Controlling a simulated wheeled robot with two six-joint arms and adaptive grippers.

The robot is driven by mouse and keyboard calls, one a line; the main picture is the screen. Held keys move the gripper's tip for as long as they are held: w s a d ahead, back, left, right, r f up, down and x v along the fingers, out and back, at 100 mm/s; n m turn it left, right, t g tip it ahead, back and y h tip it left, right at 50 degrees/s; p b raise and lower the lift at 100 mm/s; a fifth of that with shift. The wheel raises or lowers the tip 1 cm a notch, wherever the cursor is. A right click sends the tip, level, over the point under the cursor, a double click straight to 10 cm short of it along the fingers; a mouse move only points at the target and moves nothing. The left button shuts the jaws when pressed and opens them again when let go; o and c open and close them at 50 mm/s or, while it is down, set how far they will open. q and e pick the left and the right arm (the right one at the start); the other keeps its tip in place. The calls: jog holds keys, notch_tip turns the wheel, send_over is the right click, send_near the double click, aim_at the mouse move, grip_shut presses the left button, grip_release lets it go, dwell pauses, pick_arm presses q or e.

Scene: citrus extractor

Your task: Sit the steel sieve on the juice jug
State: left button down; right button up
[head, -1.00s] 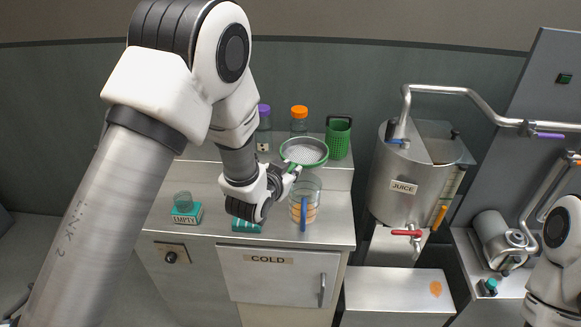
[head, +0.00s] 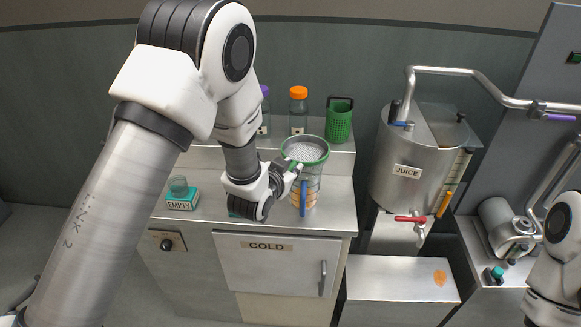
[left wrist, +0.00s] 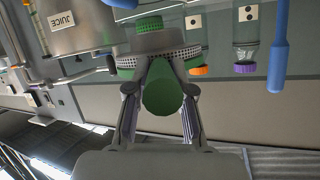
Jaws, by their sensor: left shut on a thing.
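The steel sieve (head: 306,150) has a mesh bowl and a green rim. In the head view it is over the mouth of the clear juice jug (head: 313,186), which has a blue handle and orange marks. The sieve hides most of the jug's mouth, and I cannot tell whether they touch. My left gripper (head: 293,170) is beside the jug's upper left, shut on the sieve's handle. In the left wrist view the green handle (left wrist: 162,90) lies between the fingers, with the mesh bowl (left wrist: 160,42) beyond. My right gripper is out of view.
Behind stand an orange-capped bottle (head: 298,112), a purple-capped bottle and a green basket (head: 339,121) on a raised ledge. A box marked EMPTY (head: 182,200) is at the left. The steel JUICE tank (head: 400,185) stands at the right. The counter's front strip is clear.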

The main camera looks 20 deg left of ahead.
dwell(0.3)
pick_arm(q)
jog(key=shift+f+b, duration=1.5)
jog(key=shift+f, duration=0.25)
dwell(0.4)
jog(key=c, duration=0.9)
grip_release()
jog(key=shift+c, duration=0.2)
jog(key=shift+s, duration=0.1)
jog(key=v, duration=0.7)
jog(key=shift+s, duration=0.15)
